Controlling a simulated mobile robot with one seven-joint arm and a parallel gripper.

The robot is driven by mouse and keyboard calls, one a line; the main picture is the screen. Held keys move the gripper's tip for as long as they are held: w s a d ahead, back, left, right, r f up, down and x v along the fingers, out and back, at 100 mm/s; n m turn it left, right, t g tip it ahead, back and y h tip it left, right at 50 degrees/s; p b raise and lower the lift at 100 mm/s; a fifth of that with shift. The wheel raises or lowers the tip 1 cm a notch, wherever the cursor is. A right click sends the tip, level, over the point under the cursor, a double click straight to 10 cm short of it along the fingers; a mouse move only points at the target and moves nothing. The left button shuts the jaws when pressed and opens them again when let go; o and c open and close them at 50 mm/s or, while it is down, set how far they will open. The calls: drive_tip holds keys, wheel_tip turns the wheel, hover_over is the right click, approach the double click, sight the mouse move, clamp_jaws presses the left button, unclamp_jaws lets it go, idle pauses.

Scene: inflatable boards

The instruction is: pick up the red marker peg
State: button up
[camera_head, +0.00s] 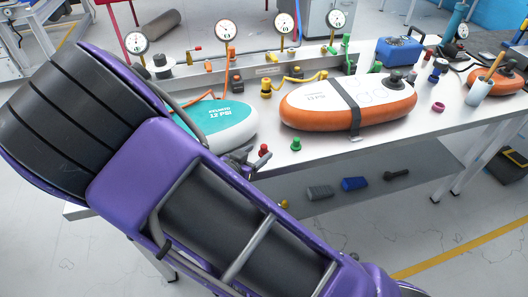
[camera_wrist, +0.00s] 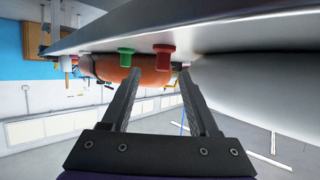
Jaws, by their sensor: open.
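The red marker peg (camera_head: 263,151) stands near the front edge of the white table (camera_head: 350,140), in front of the teal-and-white board. In the wrist view, the red peg (camera_wrist: 164,51) shows just beyond my fingertips, between them but nearer the right finger. My gripper (camera_wrist: 158,76) is open, with nothing between its fingers. In the head view, my gripper (camera_head: 240,160) is just left of the red peg and partly hidden by my purple arm. A green peg (camera_head: 296,145) stands to the right of the red one; it also shows in the wrist view (camera_wrist: 127,55).
The teal-and-white board (camera_head: 225,120) lies close behind the red peg, partly covered by my arm. An orange-and-white board (camera_head: 350,100) with a dark strap lies behind the green peg. Gauges and hoses line the back. A lower shelf (camera_head: 370,170) holds small rollers.

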sight(262, 149)
drive_tip(key=shift+a+b+x, duration=0.2)
drive_tip(key=shift+b+x, duration=0.4)
drive_tip(key=shift+x, duration=2.15)
drive_tip(key=shift+f, duration=0.1)
drive_tip(key=shift+c, duration=0.3)
clamp_jaws()
